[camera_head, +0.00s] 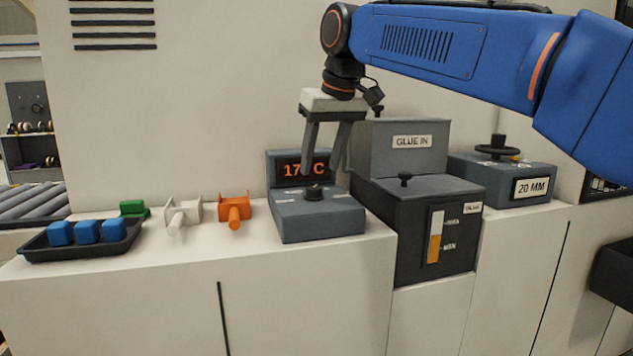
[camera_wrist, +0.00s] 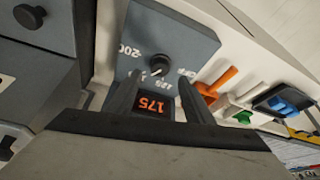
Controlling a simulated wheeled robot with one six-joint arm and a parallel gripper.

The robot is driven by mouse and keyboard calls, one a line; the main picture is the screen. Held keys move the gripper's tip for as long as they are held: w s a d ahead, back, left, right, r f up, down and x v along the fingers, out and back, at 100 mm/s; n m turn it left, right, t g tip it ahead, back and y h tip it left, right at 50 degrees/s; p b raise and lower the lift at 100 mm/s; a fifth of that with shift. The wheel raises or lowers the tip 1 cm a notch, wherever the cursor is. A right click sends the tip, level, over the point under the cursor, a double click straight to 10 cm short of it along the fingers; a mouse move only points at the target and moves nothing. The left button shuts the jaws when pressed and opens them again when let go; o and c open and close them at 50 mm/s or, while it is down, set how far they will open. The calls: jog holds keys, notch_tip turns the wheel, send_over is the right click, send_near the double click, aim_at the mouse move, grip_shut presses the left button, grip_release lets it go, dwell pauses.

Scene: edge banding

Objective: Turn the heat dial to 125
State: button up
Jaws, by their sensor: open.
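The heat dial (camera_head: 313,192) is a small black knob on top of a blue-grey control box (camera_head: 320,222). The box's upright display (camera_head: 288,169) glows orange, partly hidden by a finger; in the wrist view the display (camera_wrist: 152,105) reads 175, upside down. In the wrist view the dial (camera_wrist: 160,65) has a light pointer mark and white labels around it; one reads 200, the others are hard to read. My gripper (camera_head: 321,170) points down just above the dial, its two dark fingers apart and empty. The fingers (camera_wrist: 157,84) also show in the wrist view, not closed on the dial.
The glue box (camera_head: 425,205) with its lid knob stands close on the right, and a handwheel unit (camera_head: 515,180) marked 20 MM beyond it. Orange (camera_head: 234,208), white (camera_head: 183,213) and green (camera_head: 133,209) pieces and a black tray (camera_head: 85,247) with blue blocks lie left.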

aim_at(315, 188)
jog(key=shift+x, duration=2.95)
jog(key=c, duration=1)
